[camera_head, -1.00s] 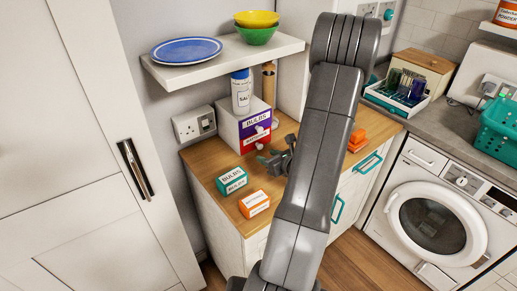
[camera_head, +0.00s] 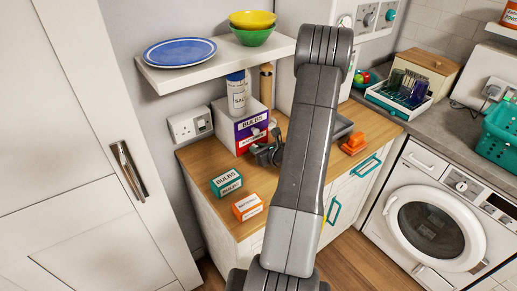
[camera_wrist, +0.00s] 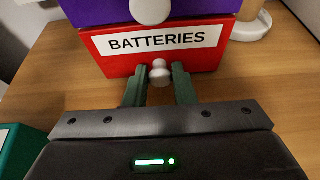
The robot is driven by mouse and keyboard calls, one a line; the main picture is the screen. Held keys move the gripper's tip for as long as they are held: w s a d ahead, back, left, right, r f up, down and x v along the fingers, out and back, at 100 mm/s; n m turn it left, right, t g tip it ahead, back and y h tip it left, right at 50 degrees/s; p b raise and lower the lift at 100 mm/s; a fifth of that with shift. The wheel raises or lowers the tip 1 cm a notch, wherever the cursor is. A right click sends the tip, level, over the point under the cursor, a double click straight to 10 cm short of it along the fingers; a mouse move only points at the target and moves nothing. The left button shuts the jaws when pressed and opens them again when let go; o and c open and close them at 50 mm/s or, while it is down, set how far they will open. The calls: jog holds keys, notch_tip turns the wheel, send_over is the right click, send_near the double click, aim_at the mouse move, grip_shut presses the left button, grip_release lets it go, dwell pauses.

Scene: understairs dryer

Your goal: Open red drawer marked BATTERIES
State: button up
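The red drawer marked BATTERIES (camera_wrist: 200,55) is the lower drawer of a small white cabinet (camera_head: 223,128) on the wooden counter. It has a round pale knob (camera_wrist: 159,72). Above it sits the purple drawer marked BULBS (camera_head: 252,125), whose knob (camera_wrist: 151,10) also shows in the wrist view. My gripper (camera_wrist: 159,84) is in front of the red drawer, its green fingers apart on either side of the knob. A gap shows between the knob and each finger.
A teal BULBS box (camera_head: 227,183) and an orange box (camera_head: 247,207) lie on the counter in front of the cabinet. A white salt container (camera_head: 237,95) stands on the cabinet, below a shelf (camera_head: 200,75) with plates and bowls. An orange object (camera_head: 354,143) lies to the right.

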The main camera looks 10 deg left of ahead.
grip_shut()
jog(key=shift+d, duration=0.1)
jog(key=s+d+b, duration=0.5)
jog(key=s+d, duration=0.3)
jog(key=shift+s+d, duration=0.25)
jog(key=shift+d, duration=0.05)
jog(key=shift+s, duration=0.1)
jog(key=o, duration=0.7)
grip_release()
jog(key=b+v, duration=0.1)
jog(key=v, duration=1.3)
jog(key=shift+a, duration=0.15)
